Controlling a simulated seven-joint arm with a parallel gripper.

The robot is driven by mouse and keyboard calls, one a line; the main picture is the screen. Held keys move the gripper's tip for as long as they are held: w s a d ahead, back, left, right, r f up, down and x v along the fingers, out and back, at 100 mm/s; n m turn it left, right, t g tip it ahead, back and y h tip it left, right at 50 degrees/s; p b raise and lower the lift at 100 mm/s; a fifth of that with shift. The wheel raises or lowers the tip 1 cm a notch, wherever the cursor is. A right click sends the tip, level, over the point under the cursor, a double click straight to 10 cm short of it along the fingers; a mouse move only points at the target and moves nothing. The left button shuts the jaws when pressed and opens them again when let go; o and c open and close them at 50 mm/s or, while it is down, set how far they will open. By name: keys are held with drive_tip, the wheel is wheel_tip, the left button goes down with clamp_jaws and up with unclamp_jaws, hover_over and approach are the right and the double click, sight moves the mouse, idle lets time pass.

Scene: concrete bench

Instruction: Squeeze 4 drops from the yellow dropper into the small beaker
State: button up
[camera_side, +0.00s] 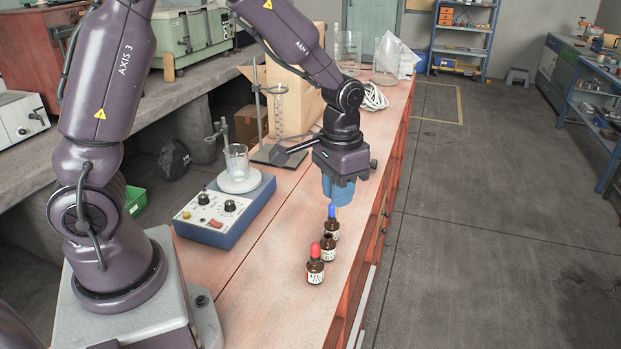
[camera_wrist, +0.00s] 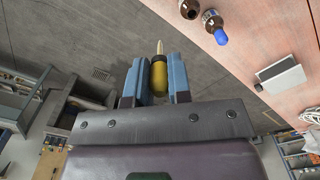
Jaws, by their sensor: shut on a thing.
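My gripper (camera_side: 338,190) has blue fingers and points down over the bench, just behind the row of small bottles. In the wrist view my gripper (camera_wrist: 160,82) is shut on the yellow dropper (camera_wrist: 159,75), with its bulb between the fingers and its pale tip sticking out past them. In the side view the fingers mostly hide the dropper. A clear glass beaker (camera_side: 237,162) stands upright on the round white plate of a stirrer (camera_side: 222,208), to the left of my gripper. I cannot tell whether it holds liquid.
A red-topped brown bottle (camera_side: 315,267), an open-necked brown bottle (camera_side: 327,244) and a blue-topped one (camera_side: 332,228) stand near the bench's right edge. A metal stand (camera_side: 257,105) and a cardboard box (camera_side: 297,100) are behind. Larger glassware (camera_side: 347,50) is at the back.

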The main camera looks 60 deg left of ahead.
drive_tip(key=s+a+n, duration=0.3)
drive_tip(key=a+n, duration=0.2)
drive_tip(key=a, duration=0.6)
drive_tip(key=s+a+n, duration=0.3)
drive_tip(key=a+n, duration=0.3)
drive_tip(key=a, duration=0.5)
drive_tip(key=s+a+n, duration=0.3)
drive_tip(key=a+n, duration=0.3)
drive_tip(key=a, duration=0.6)
drive_tip(key=shift+s+r, duration=0.25)
drive_tip(key=shift+r, duration=0.2)
drive_tip(key=shift+o, duration=0.5)
drive_tip(key=shift+c, duration=1.3)
drive_tip(key=shift+o, duration=0.9)
